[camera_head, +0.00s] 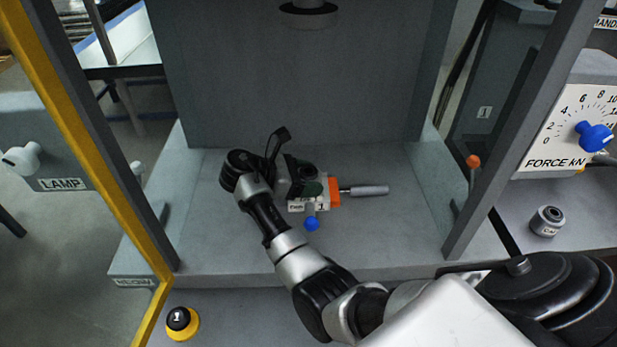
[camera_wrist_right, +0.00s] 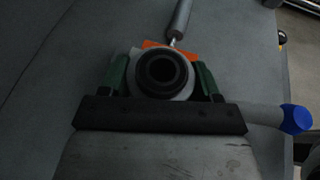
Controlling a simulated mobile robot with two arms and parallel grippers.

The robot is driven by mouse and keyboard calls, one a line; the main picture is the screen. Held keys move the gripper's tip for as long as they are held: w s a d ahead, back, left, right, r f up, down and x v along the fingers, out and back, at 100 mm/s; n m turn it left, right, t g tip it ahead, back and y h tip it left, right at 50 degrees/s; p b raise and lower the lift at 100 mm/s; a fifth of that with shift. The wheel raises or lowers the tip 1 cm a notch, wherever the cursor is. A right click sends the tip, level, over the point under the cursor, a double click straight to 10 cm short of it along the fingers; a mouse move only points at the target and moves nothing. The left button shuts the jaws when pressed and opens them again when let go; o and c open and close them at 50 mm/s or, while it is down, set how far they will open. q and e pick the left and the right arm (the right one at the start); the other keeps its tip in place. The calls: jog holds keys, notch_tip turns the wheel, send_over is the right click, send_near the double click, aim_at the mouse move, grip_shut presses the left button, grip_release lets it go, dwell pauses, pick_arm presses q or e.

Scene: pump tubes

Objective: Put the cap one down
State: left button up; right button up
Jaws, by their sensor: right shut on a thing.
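My right gripper (camera_head: 308,186) reaches down into the grey press bay, at the block labelled 1 (camera_head: 322,207). In the right wrist view, its green-padded fingers (camera_wrist_right: 161,78) are shut on a round grey piece with a black ring and dark hole, which I take for cap one (camera_wrist_right: 161,73). The gripper hides most of this piece in the head view. It is at the block with the orange part (camera_head: 334,192); whether it rests on the block or hangs just above I cannot tell. My left gripper is out of view.
The block has a grey rod handle (camera_head: 368,190) and a blue knob (camera_head: 312,224). Another grey cap (camera_head: 548,221) stands on the right-hand ledge. Grey posts and a yellow edge flank the bay. The bay floor right of the handle is clear.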

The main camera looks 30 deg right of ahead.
jog(key=shift+s+a+f, duration=0.15)
jog(key=shift+s+f, duration=0.1)
jog(key=shift+f, duration=0.6)
jog(key=o, duration=0.9)
jog(key=shift+o, duration=1)
jog(key=shift+w+f, duration=0.1)
jog(key=shift+f, duration=0.1)
jog(key=shift+r+b, duration=0.4)
jog(key=v, duration=0.7)
jog(key=shift+r, duration=0.4)
jog(key=shift+w+a+r, duration=0.15)
jog(key=shift+w+a, duration=0.05)
jog(key=shift+d, duration=0.15)
